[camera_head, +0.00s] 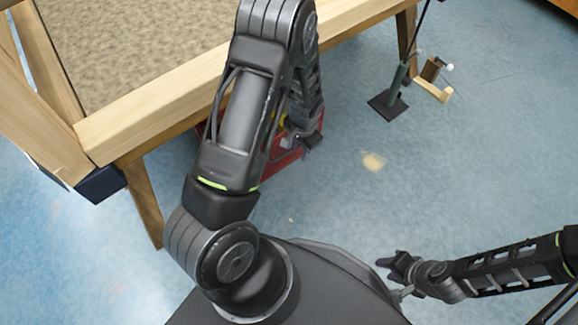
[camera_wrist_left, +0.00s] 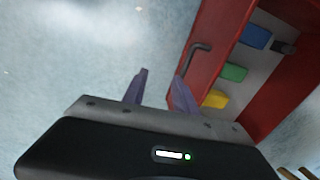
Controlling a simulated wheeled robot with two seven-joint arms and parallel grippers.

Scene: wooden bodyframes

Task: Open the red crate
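The red crate (camera_head: 287,158) stands on the floor below the wooden frame, mostly hidden behind my left arm in the head view. In the left wrist view the red crate (camera_wrist_left: 216,25) is at the right, with a dark bent handle (camera_wrist_left: 199,55) on its near red side. Blue, green and yellow blocks show against its pale inside. My left gripper (camera_head: 309,143) is at the crate; in the left wrist view its fingers (camera_wrist_left: 160,84) are apart with nothing between them, the right finger close to the handle's lower end. Contact cannot be told. My right gripper (camera_head: 384,263) is away from the crate, over the floor at the lower right.
A wooden frame (camera_head: 160,108) with a carpet-like top fills the upper left, its legs reaching the floor. A dark stand (camera_head: 388,105) and a small wooden item (camera_head: 432,70) are at the upper right.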

